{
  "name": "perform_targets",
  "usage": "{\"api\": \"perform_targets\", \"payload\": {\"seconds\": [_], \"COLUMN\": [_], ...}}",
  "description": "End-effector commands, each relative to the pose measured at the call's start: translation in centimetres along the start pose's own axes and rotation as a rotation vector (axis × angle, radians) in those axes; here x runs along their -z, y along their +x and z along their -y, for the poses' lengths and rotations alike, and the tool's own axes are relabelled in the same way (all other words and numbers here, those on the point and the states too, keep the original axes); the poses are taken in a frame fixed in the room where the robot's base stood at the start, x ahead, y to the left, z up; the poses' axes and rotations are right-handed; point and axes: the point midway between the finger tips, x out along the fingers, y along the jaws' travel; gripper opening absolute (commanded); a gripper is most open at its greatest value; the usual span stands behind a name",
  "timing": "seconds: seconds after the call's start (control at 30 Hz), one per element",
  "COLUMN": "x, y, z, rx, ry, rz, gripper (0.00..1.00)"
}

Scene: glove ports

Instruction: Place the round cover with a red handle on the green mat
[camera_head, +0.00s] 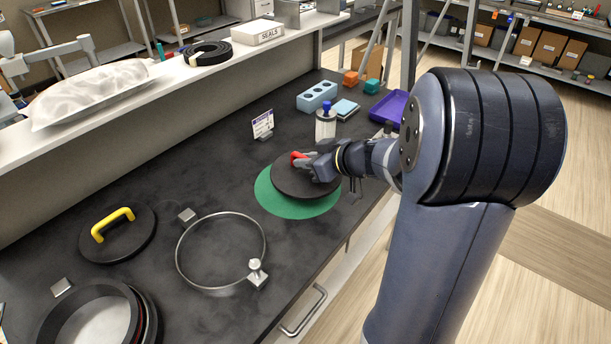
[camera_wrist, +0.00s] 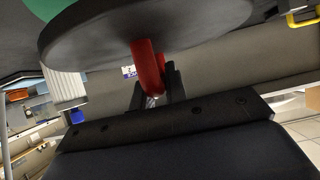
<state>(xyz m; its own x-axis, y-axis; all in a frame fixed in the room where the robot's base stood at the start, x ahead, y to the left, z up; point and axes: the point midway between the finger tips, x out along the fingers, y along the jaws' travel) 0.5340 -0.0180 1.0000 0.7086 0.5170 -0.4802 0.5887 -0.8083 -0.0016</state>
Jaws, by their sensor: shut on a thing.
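The round dark cover (camera_head: 288,181) with a red handle (camera_head: 297,157) is over the green mat (camera_head: 290,209) on the dark bench. My gripper (camera_head: 303,162) is shut on the red handle. In the wrist view the cover (camera_wrist: 95,42) spans the top, with its red handle (camera_wrist: 147,66) between my fingers (camera_wrist: 155,92). A green edge of the mat (camera_wrist: 50,6) shows past the cover at top left. The mat's left and front parts are uncovered. I cannot tell whether the cover touches the mat or is slightly above it.
A cover with a yellow handle (camera_head: 118,232), a metal clamp ring (camera_head: 180,262) and a black ring (camera_head: 48,325) lie to the left. A white-bodied bottle (camera_head: 325,126), a small sign (camera_head: 263,125), a blue block with holes (camera_head: 316,97) and a purple tray (camera_head: 391,108) stand behind.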

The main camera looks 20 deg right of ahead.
Motion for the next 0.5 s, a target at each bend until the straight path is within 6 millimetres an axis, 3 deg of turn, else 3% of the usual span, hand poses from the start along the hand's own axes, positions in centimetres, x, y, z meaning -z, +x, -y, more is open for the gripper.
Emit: {"api": "perform_targets", "payload": {"seconds": [0.3, 0.5], "x": [-3.2, -3.7], "y": [1.8, 2.1], "z": [0.0, 0.0], "rx": [0.0, -0.002], "ry": [0.003, -0.002], "rz": [0.0, -0.002], "gripper": [0.0, 0.0]}}
